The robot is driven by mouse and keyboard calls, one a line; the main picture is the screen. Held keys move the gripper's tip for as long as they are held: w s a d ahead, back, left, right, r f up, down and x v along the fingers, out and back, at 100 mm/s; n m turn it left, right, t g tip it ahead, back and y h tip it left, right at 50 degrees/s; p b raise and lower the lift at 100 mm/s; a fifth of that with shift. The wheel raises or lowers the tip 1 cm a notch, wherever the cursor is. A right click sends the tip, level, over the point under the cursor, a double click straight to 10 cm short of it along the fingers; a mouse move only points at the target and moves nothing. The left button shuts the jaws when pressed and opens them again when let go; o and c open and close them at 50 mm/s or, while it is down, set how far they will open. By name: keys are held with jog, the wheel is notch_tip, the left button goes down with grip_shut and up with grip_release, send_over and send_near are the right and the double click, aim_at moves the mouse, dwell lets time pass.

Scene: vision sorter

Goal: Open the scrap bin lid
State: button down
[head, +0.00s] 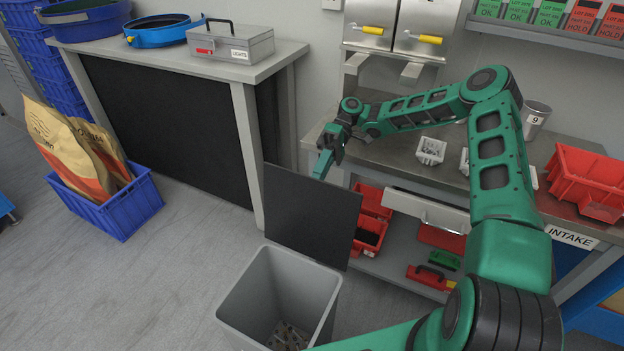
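The grey scrap bin (238,309) stands on the floor at the lower middle of the head view, with some small scrap pieces at its bottom. Its dark lid (308,212) stands raised, roughly upright, at the bin's far side, so the mouth is uncovered. My gripper (322,164) is just above the lid's top edge. I cannot tell whether it touches the lid. Its fingers are small and partly hidden by each other, so their opening is unclear.
A workbench (398,152) with a small white container (431,151) and red bins (588,182) is at the right. An open drawer (428,209) juts out below it. A blue crate (118,208) with bags stands at left. The floor left of the bin is clear.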

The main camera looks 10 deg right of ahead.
jog(key=shift+w+d+f, duration=0.2)
jog(key=shift+d, duration=0.25)
jog(key=shift+w+d+f, duration=0.15)
jog(key=shift+w+d, duration=0.05)
jog(key=shift+d, duration=0.2)
jog(key=c, duration=1.8)
grip_release()
jog(key=shift+w+d+f, duration=0.1)
jog(key=shift+w+f, duration=0.05)
jog(key=shift+f, duration=0.05)
jog(key=shift+c, duration=0.2)
jog(key=shift+w+d+f, duration=0.1)
jog(key=shift+w+f, duration=0.2)
jog(key=shift+w, duration=0.15)
jog(key=shift+s+a+r, duration=0.35)
jog(key=shift+s+r, duration=0.05)
jog(key=shift+a+r, duration=0.1)
jog(key=v, duration=0.7)
jog(key=shift+w, duration=0.2)
